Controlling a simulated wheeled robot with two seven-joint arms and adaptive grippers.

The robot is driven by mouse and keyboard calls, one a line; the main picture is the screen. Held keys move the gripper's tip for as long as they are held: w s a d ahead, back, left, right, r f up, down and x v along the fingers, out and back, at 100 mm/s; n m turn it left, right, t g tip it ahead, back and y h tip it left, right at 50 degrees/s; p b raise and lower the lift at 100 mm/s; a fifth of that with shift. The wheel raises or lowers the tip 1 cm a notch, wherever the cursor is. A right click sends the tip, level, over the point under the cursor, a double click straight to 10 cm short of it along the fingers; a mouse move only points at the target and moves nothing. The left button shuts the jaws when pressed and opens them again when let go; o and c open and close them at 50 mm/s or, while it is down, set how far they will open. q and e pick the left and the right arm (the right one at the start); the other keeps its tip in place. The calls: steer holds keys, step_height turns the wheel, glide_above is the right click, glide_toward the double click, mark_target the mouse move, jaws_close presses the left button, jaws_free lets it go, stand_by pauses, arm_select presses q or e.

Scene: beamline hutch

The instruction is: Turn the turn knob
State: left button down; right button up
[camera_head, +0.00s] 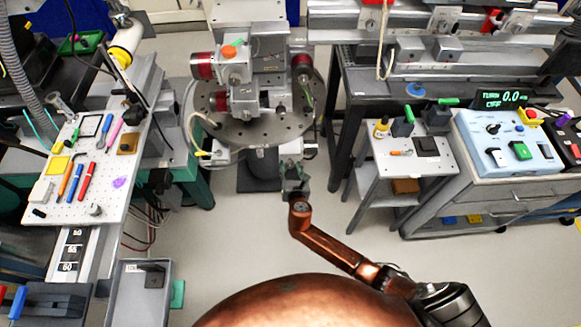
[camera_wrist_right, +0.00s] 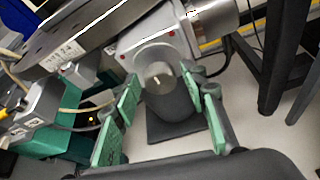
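A round grey knob (camera_wrist_right: 158,79) with a short white mark on its face shows in the right wrist view, on the front of a pale housing (camera_wrist_right: 135,45). My right gripper (camera_wrist_right: 161,82) is open, with its green-padded fingers on either side of the knob in that view. I cannot tell whether they touch it. In the head view the right gripper (camera_head: 297,187) is just below the front of the round stage (camera_head: 215,125), and the knob is hard to make out there. My left gripper is not in view.
A pegboard table (camera_head: 60,205) with pens and tools stands at the left. A small side table (camera_head: 400,165) and a pale blue control box (camera_head: 510,160) with buttons stand at the right. Open floor (camera_head: 230,230) lies in front of the stage.

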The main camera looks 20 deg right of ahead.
steer(key=c, duration=0.9)
steer(key=shift+c, duration=0.2)
